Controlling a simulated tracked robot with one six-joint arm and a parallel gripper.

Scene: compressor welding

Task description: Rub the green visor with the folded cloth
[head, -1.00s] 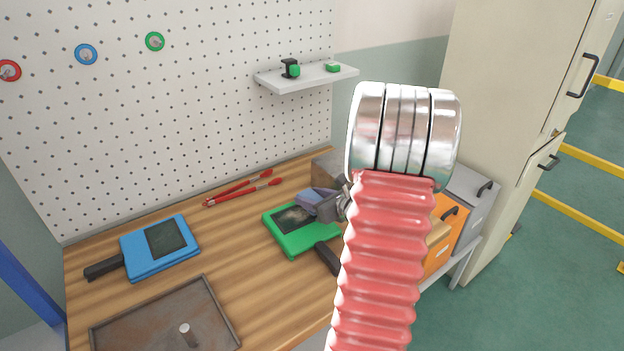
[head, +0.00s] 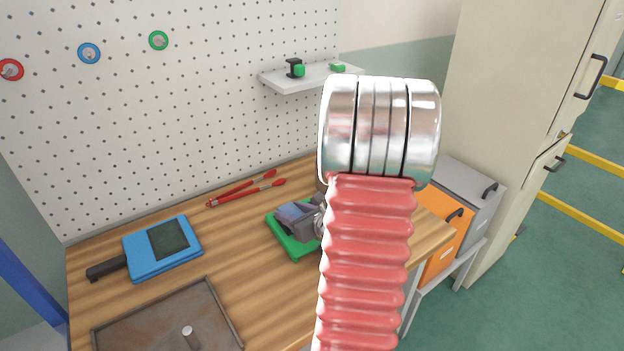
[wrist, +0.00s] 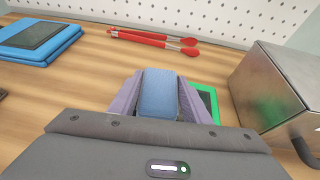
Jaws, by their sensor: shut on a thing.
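The green visor (head: 281,238) lies flat on the wooden workbench, with its dark window mostly hidden behind my gripper and arm. My gripper (head: 300,215) is over the visor and shut on the folded cloth. In the wrist view the blue folded cloth (wrist: 159,93) sits between the two purple fingers of my gripper (wrist: 158,100). Part of the visor's green frame (wrist: 209,102) shows to the right of the fingers. I cannot tell whether the cloth touches the visor.
A blue visor with a black handle (head: 162,248) lies to the left, above a rusty tray (head: 150,325). Red-handled tongs (head: 245,189) lie near the pegboard (head: 170,110). A metal box (wrist: 270,88) stands right of my gripper. Orange and grey drawers (head: 447,235) stand at the right.

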